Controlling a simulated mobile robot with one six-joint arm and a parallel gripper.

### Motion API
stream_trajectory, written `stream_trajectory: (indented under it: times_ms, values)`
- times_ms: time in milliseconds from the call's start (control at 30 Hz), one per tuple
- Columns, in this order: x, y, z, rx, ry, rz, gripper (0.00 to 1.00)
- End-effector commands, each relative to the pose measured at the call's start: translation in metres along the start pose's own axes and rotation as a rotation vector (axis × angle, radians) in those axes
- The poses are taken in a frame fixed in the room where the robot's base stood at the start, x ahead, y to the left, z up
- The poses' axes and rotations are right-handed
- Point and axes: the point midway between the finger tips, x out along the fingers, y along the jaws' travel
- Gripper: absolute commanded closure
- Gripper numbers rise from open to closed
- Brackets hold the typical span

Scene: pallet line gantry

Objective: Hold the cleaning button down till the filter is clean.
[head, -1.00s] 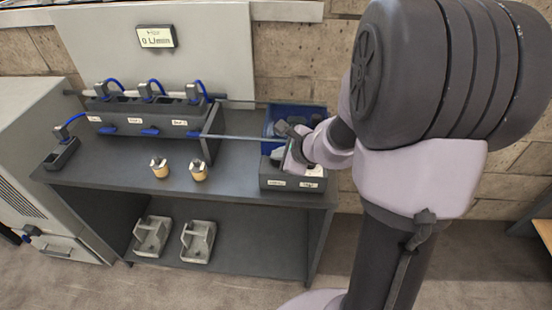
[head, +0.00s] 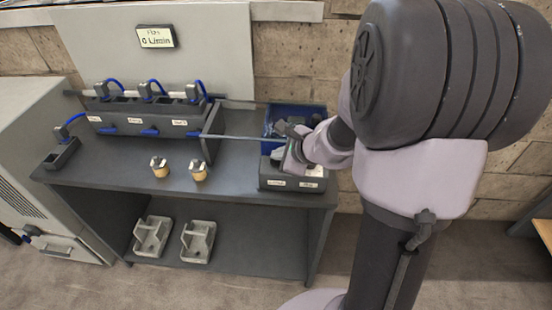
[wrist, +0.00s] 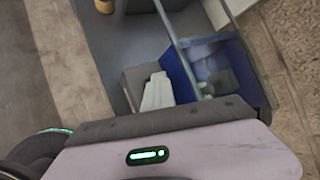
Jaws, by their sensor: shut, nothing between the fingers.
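A dark box (head: 270,183) with two white labels on its front stands at the right end of the bench. My gripper (head: 287,161) is shut and empty, low over this box. The cleaning button is not distinguishable; my gripper and arm hide much of the box top, so contact cannot be made out. The filter cannot be picked out either. A wall display (head: 156,37) is lit pale yellow-green and appears to read 6 L/min. In the wrist view a grey box (wrist: 138,78) with a pale piece on it shows beyond my wrist housing; my fingertips are hidden there.
A blue bin (head: 284,111) stands behind the box, also in the wrist view (wrist: 181,77). A rail (head: 240,137) crosses near it. A dark row of holders (head: 140,118) with blue hoses is at the left. Two brass-coloured fittings (head: 160,171) stand mid-bench. Trays lie below.

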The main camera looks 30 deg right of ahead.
Motion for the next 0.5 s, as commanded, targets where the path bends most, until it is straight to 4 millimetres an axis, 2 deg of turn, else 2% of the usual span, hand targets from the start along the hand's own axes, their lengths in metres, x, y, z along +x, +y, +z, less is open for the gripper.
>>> stream_trajectory:
  times_ms: [500]
  values:
    - [-0.0046,-0.0030,0.0032,0.000,0.001,0.001,1.00]
